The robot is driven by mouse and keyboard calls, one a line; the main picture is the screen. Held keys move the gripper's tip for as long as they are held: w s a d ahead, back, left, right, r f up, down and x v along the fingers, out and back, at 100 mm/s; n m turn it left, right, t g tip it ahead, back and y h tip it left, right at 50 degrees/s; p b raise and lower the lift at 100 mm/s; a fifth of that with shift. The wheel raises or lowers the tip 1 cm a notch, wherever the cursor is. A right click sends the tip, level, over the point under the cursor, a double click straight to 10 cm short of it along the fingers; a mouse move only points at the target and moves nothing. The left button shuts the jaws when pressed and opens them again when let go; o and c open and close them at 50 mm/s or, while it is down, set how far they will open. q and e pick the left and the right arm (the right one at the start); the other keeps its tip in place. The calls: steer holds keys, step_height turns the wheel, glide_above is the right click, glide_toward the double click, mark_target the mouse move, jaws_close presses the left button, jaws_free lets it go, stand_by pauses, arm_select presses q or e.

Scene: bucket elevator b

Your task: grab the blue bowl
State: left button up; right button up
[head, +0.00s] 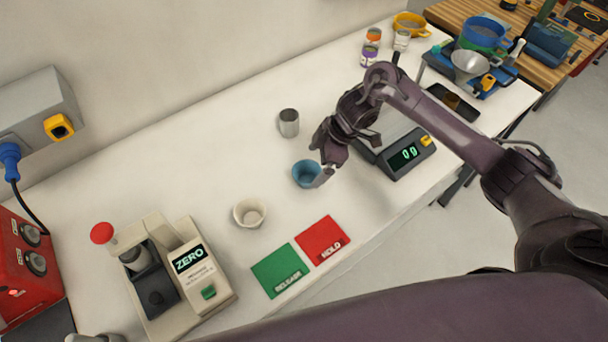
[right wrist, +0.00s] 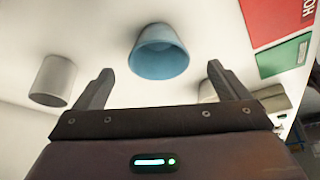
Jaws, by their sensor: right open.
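The blue bowl (head: 305,173) stands upright on the white table, near the middle of the head view. My right gripper (head: 325,172) is at the bowl's right side, pointing down toward the table. In the right wrist view, the open, empty fingers of the right gripper (right wrist: 163,86) have the blue bowl (right wrist: 160,55) ahead of them, centred between them. Whether a fingertip touches the rim cannot be told. My left gripper is not in view.
A grey metal cup (head: 289,123) stands behind the bowl and a cream bowl (head: 249,212) to its front left. A scale (head: 400,152) is close on the right. Red (head: 323,239) and green (head: 278,271) pads lie in front; a ZERO device (head: 180,275) stands left.

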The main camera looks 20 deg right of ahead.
steer(key=p, duration=0.2)
glide_above(307, 180)
step_height(307, 180, down, 4)
steer(key=shift+s+d+f, duration=0.1)
steer(key=shift+s+f, duration=0.05)
steer(key=shift+f, duration=0.5)
steer(key=c, duration=1.1)
steer(key=shift+r, duration=0.1)
